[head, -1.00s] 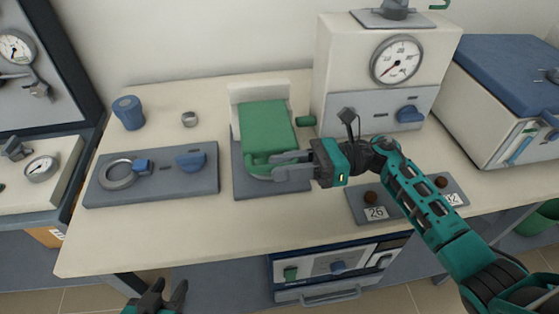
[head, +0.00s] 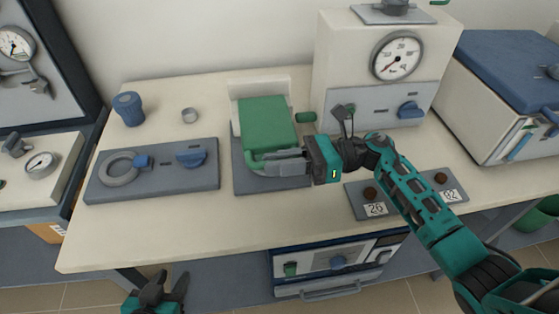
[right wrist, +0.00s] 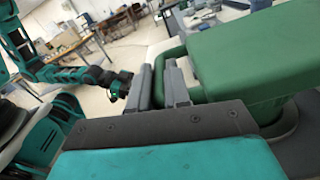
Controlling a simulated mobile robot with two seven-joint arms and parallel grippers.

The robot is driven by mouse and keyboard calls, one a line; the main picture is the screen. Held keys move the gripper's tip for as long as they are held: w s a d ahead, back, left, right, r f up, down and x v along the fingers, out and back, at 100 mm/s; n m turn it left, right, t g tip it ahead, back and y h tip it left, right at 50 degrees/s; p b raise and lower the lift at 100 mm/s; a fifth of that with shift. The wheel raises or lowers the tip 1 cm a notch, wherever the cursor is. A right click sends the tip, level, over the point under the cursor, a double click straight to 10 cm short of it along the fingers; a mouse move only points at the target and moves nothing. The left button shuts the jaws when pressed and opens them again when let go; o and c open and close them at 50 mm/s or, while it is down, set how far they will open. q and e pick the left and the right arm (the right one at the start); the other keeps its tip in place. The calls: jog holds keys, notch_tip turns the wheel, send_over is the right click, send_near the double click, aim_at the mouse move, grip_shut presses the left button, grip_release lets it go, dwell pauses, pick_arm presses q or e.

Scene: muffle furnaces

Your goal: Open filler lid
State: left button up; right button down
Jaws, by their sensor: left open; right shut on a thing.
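The green filler lid (head: 267,124) lies over a white and grey unit on the bench, with a green loop handle (head: 256,164) at its front. My right gripper (head: 268,164) reaches in from the right and is shut on the handle. In the right wrist view the fingers (right wrist: 172,85) are close together at the handle, beside the large green lid (right wrist: 255,55). The part of the handle between the fingers is hidden. My left gripper (head: 172,287) is open and empty, low in front of the bench edge.
A grey panel (head: 150,184) with a ring and blue knob lies left of the unit. A white gauge cabinet (head: 340,60) stands behind right. Numbered plates lie under my right forearm.

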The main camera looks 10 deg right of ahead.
jog(key=shift+r, duration=0.1)
jog(key=shift+r, duration=0.4)
jog(key=shift+w+r+m+p, duration=0.25)
jog(key=shift+w+r+m, duration=0.45)
jog(key=shift+r, duration=1)
jog(key=shift+w+r+m+p, duration=0.3)
jog(key=shift+w+r+m, duration=0.4)
jog(key=shift+r, duration=1.05)
jog(key=shift+w+r+m+p, duration=0.25)
jog(key=shift+w+r+m, duration=0.45)
jog(key=shift+r, duration=1)
jog(key=shift+s, duration=0.15)
jog(key=c, duration=1.4)
grip_release()
jog(key=d+b, duration=0.3)
jog(key=d, duration=1)
